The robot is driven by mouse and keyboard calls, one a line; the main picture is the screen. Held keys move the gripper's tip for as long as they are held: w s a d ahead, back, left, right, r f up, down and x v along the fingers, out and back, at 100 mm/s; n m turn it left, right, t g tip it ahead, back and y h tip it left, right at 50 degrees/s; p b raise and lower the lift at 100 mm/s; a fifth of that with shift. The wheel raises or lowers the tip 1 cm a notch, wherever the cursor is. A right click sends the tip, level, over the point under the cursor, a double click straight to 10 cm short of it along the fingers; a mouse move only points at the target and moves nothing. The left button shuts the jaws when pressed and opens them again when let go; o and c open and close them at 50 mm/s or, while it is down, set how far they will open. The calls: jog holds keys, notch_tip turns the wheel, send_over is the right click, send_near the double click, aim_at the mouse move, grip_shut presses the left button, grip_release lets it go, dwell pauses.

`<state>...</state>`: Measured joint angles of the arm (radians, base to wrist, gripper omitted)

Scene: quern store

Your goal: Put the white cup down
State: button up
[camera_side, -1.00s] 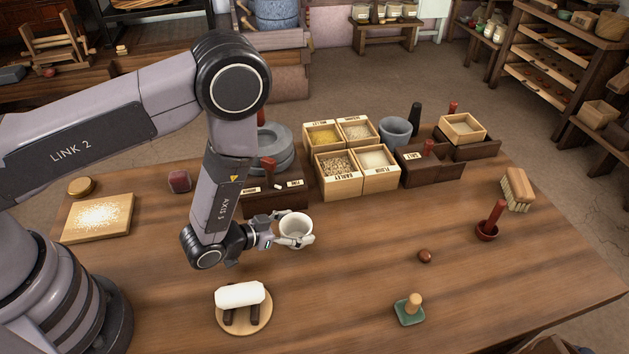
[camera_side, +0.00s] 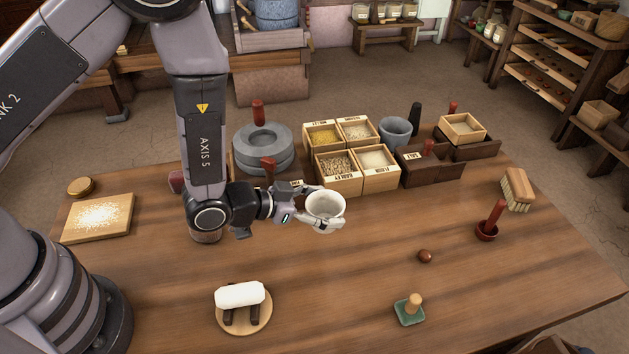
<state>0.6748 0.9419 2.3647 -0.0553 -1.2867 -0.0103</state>
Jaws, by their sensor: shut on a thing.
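The white cup (camera_side: 324,209) is near the middle of the side view, upright with its open mouth facing up. My gripper (camera_side: 326,208) is shut on the white cup, with its fingers around the cup's sides. The cup appears to be held above the wooden table (camera_side: 350,285), in front of the grain boxes. I cannot tell exactly how high it is. The cup looks empty.
Wooden grain boxes (camera_side: 338,172) stand just behind the cup, with a grey stone quern (camera_side: 263,148) to their left. A white roll on a round board (camera_side: 241,297) is at the front left. A brown ball (camera_side: 425,256) and a green-based stamp (camera_side: 409,309) lie front right. Table between is clear.

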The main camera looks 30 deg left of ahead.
aim_at(340, 207)
jog(key=x, duration=0.5)
jog(key=shift+w+d, duration=0.1)
jog(key=shift+d, duration=0.05)
jog(key=w+d+f, duration=0.2)
jog(key=f, duration=0.1)
jog(key=w+f, duration=0.1)
jog(key=f, duration=0.1)
jog(key=shift+w+d+f, duration=0.25)
jog(key=shift+w+d, duration=0.1)
jog(key=shift+d, duration=0.05)
jog(key=shift+w+d+f, duration=0.1)
jog(key=shift+w+f, duration=0.05)
jog(key=shift+f, duration=1.6)
jog(key=shift+f, duration=0.15)
jog(key=o, duration=1.2)
jog(key=shift+c, duration=0.2)
